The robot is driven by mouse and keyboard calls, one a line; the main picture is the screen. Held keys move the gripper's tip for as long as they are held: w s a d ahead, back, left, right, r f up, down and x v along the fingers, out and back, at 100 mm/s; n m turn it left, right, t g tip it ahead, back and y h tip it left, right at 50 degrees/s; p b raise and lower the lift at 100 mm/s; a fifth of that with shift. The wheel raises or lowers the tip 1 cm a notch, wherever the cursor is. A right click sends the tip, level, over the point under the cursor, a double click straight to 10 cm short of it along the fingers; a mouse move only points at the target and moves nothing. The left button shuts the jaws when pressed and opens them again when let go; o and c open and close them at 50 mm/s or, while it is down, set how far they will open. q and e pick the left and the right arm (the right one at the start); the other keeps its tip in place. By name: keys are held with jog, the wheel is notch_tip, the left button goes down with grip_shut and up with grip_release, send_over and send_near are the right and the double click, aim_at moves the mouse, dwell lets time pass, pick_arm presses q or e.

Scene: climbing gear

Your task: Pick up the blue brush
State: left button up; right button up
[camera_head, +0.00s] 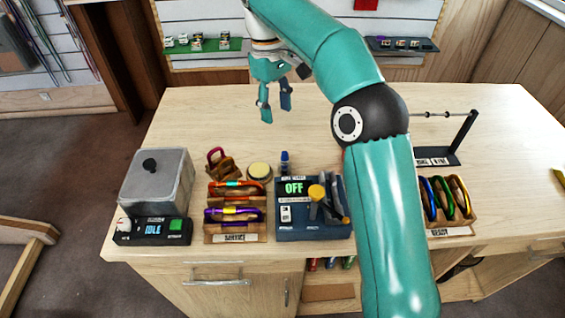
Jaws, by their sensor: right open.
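A small blue upright object (284,162) stands on the wooden table behind the dark blue device; it may be the blue brush, but it is too small to tell for sure. My right gripper (275,109) is open and empty, with its fingers pointing down over the back part of the table. In the picture it is above the small blue object and apart from it. My left gripper is not in view.
A dark blue device (297,234) reading OFF stands at the front, beside a wooden rack (235,239) of carabiners. A grey box (157,178) sits left; another carabiner rack (449,232) and a metal bar stand (462,135) are right. The table's back middle is clear.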

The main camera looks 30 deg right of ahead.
aim_at(285, 153)
jog(key=f, duration=0.2)
jog(key=f+b, duration=0.1)
jog(key=f, duration=0.2)
jog(key=s+f, duration=0.1)
jog(key=f, duration=0.2)
jog(key=shift+d+b, duration=0.2)
jog(key=shift+b, duration=0.15)
jog(key=shift+s+d+f, duration=0.1)
jog(key=shift+s+f, duration=0.2)
jog(key=shift+f, duration=0.65)
jog(key=shift+s+a+f, duration=0.1)
jog(key=shift+s+f, duration=0.15)
jog(key=shift+f, duration=0.75)
jog(key=shift+s+d+f, duration=0.1)
jog(key=shift+s+f, duration=0.2)
jog(key=shift+f, duration=0.65)
grip_shut()
